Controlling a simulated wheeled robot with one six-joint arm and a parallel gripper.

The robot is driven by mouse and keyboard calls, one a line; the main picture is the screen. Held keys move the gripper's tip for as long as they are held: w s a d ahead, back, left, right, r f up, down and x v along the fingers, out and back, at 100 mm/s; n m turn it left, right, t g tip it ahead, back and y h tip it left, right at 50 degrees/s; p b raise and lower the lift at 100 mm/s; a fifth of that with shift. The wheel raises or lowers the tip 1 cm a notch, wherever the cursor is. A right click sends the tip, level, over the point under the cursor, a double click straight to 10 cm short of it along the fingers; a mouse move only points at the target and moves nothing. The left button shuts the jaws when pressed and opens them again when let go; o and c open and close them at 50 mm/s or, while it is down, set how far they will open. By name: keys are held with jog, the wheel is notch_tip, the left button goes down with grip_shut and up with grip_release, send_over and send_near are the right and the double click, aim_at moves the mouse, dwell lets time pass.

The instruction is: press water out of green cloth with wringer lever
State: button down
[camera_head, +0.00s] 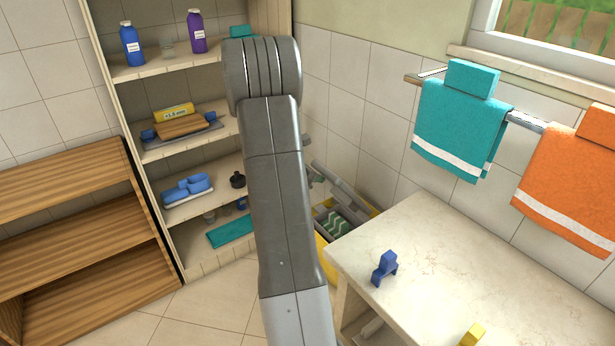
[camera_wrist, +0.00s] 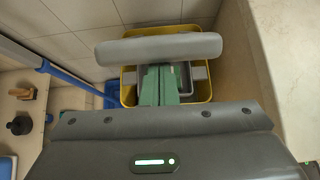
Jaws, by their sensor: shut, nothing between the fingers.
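The yellow bucket (camera_head: 327,263) stands on the floor behind the table, partly hidden by my arm; it also shows in the wrist view (camera_wrist: 128,74). A grey wringer sits in it, with a green cloth with pale zigzag stripes (camera_head: 336,222) inside. My gripper (camera_wrist: 158,118) is shut and empty, at the near side of the bar.
The pale table (camera_head: 450,240) stands close to the right of the bucket, bearing a blue object (camera_head: 385,268) and a yellow one. A filled shelf (camera_head: 150,70) is on the left. A blue-handled tool (camera_wrist: 70,78) leans left of the bucket. Towels hang on the right wall.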

jog(key=w+d+r+y+p, duration=0.1)
jog(key=w+d+r+p, duration=0.6)
jog(key=d, duration=0.4)
jog(key=shift+w+d+r+g+p, duration=0.15)
jog(key=shift+w+d+g+p, duration=0.2)
jog(key=shift+w+p, duration=0.35)
jog(key=shift+a, duration=0.1)
jog(key=s+a+r, duration=0.3)
jog(key=a+r, duration=0.1)
jog(key=r, duration=0.6)
jog(key=shift+a+b, duration=0.2)
jog(key=shift+b, duration=0.1)
jog(key=shift+s, duration=0.1)
